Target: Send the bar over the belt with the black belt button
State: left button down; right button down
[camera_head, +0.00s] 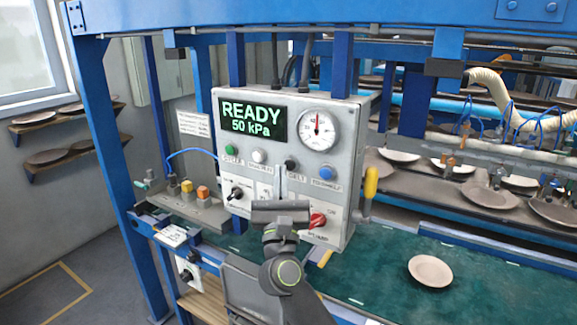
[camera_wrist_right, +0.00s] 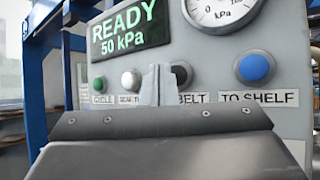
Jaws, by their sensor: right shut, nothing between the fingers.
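The black belt button (camera_head: 291,163) is on the front of the grey control box (camera_head: 345,115), above the "BELT" label. In the right wrist view the black button (camera_wrist_right: 181,74) shows just right of my fingertips, partly covered by them. My right gripper (camera_head: 281,172) is shut and empty, its fingers pointing up at the panel near the black button. I cannot tell whether the fingertips (camera_wrist_right: 157,68) touch the panel. A bar with blue hoses and cups (camera_head: 495,143) hangs over plates at the right. My left gripper is not in view.
The white button (camera_wrist_right: 130,80) is left of my fingertips, with the green button (camera_wrist_right: 99,84) beyond it. The blue "TO SHELF" button (camera_wrist_right: 253,67) is to the right. The display (camera_head: 251,118) reads READY 50 kPa. One plate (camera_head: 430,271) lies on the green surface (camera_head: 385,265).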

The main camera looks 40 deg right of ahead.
jog(key=shift+d, duration=0.15)
jog(key=shift+w+d, duration=0.15)
jog(key=shift+d, duration=0.15)
